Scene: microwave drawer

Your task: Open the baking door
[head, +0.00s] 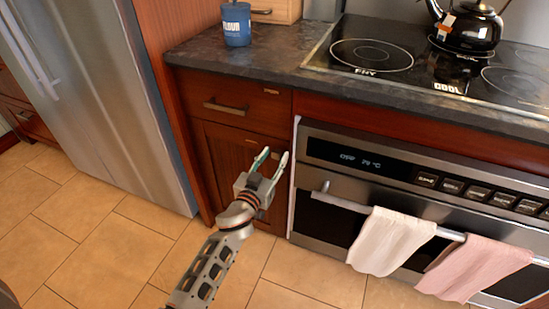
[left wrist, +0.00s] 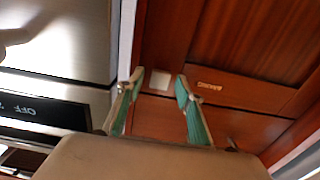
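The oven's baking door (head: 322,222) is closed below the control panel (head: 400,172). Its horizontal bar handle (head: 338,201) runs across the top of the door; its left end also shows in the left wrist view (left wrist: 15,38). A white towel (head: 390,242) and a pink towel (head: 470,268) hang over the bar. My left gripper (head: 273,155) is in front of the wooden cabinet, left of the oven and its handle. Its fingers are apart with nothing between them, as the left wrist view also shows (left wrist: 160,80). My right gripper is not in view.
A wooden drawer (head: 235,105) and cabinet door (head: 225,150) are behind my left gripper. A steel fridge (head: 100,90) stands at the left. A black kettle (head: 468,25) sits on the cooktop (head: 400,75). The tiled floor (head: 110,240) is clear in front.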

